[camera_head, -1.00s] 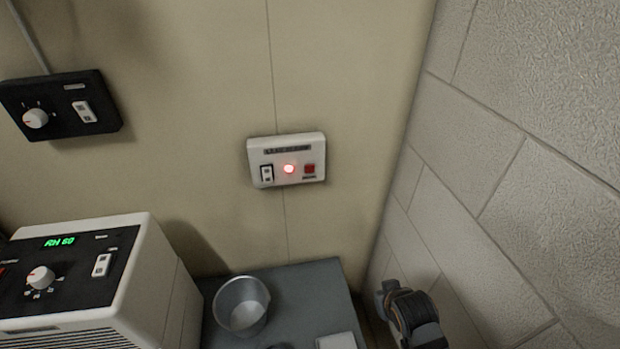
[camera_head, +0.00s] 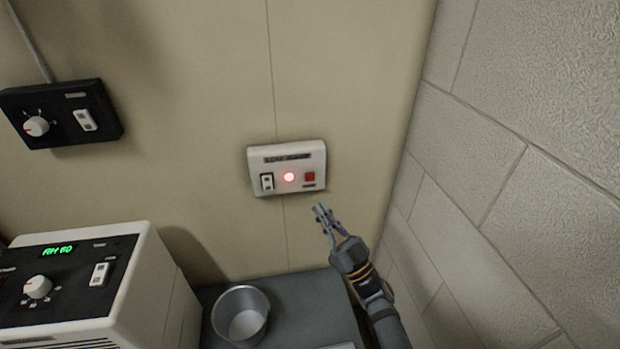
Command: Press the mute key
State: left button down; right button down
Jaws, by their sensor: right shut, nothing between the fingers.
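A white alarm panel (camera_head: 287,167) is fixed to the beige wall in the middle of the view. It carries a white rocker switch (camera_head: 267,182) at left, a lit round red lamp (camera_head: 289,177) in the middle and a square red key (camera_head: 310,177) at right, with a small dark label under it. The lettering is too small to read surely. My right gripper (camera_head: 322,212) is shut and empty, just below and slightly right of the red key, apart from it in the picture. My left gripper is not in view.
A black control box (camera_head: 62,113) with a knob and switch hangs at upper left. A white unit (camera_head: 150,290) with a green display stands at lower left. A metal cup (camera_head: 240,316) stands on the grey surface (camera_head: 300,300). A block wall (camera_head: 520,180) bounds the right.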

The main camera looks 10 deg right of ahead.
aim_at(310, 177)
jog(key=shift+y, duration=0.3)
jog(key=shift+w+b, duration=2.1)
jog(key=shift+w, duration=2.25)
jog(key=shift+w, duration=0.1)
jog(key=shift+w, duration=0.35)
